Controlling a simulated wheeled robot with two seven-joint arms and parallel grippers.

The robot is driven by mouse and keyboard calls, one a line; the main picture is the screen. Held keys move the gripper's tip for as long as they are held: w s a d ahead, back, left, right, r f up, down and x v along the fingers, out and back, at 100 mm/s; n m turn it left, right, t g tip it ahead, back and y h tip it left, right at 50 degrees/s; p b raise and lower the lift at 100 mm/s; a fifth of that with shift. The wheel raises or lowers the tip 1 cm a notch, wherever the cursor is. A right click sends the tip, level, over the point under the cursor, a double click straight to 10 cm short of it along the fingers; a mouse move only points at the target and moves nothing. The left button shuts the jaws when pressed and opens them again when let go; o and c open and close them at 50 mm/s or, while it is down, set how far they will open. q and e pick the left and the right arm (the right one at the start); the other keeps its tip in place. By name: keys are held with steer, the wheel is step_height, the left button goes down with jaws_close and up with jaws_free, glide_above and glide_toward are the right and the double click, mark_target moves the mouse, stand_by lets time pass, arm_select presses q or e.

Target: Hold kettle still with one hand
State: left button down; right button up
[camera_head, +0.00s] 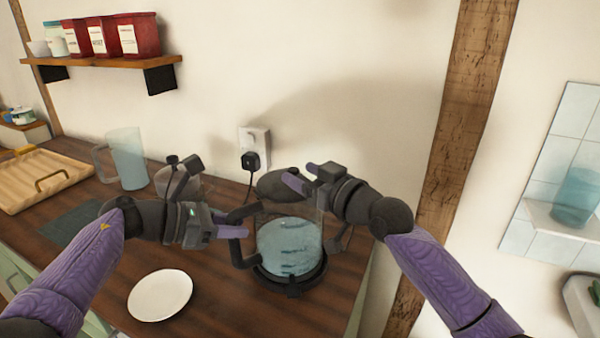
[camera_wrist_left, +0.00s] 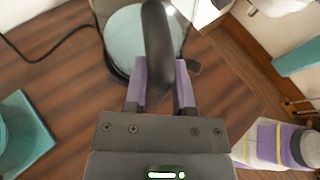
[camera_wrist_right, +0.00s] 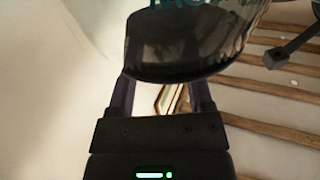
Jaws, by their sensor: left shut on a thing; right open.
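The kettle (camera_head: 290,247) has a clear bluish body and a black handle (camera_head: 238,248) on its left. It stands upright on a round black base (camera_head: 292,283) on the wooden counter. My left gripper (camera_head: 240,232) is shut on the handle; in the left wrist view the dark handle (camera_wrist_left: 157,45) lies between the purple fingers. My right gripper (camera_head: 296,180) is open above the kettle, beside a dark rounded piece (camera_head: 275,184) that looks like the lid. That piece (camera_wrist_right: 185,50) also shows just beyond the fingers in the right wrist view; I cannot tell whether they touch it.
A white plate (camera_head: 160,295) lies on the counter in front. A clear pitcher (camera_head: 127,158) and a wooden tray (camera_head: 40,178) stand to the left. A black plug (camera_head: 250,161) with a cord sits in the wall socket. The counter ends just right of the kettle.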

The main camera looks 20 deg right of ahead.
steer(key=shift+w+a, duration=0.3)
steer(key=shift+w, duration=0.25)
jaws_close()
stand_by(1.0)
